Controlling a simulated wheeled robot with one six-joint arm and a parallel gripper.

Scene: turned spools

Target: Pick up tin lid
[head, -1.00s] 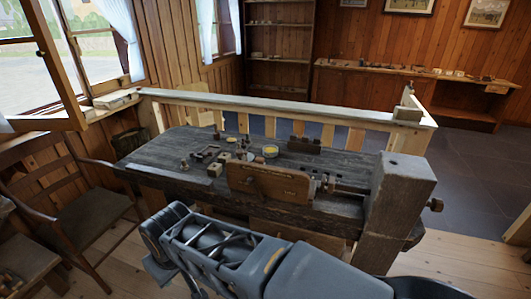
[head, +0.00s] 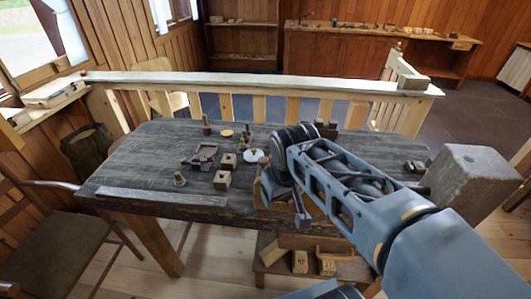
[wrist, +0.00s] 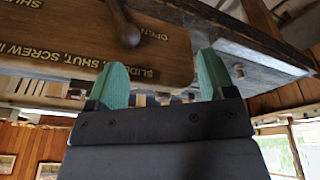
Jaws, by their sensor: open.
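A pale round disc (head: 250,156) lies flat on the dark workbench (head: 140,160), just left of my raised arm in the head view; it may be the tin lid. A smaller yellow disc (head: 227,133) lies farther back on the bench. My gripper (wrist: 162,78) shows in the wrist view with two green fingers apart and nothing between them. It is in front of the bench's wooden vise jaw (wrist: 80,40), which carries lettering. Neither disc is seen in the wrist view, and my fingers are not clearly seen in the head view.
Wooden blocks (head: 222,180), a small frame-like piece (head: 203,155) and a small turned piece (head: 180,179) stand left of the pale disc. A pale railing (head: 250,85) runs behind the bench. A thick wooden post (head: 470,175) stands right.

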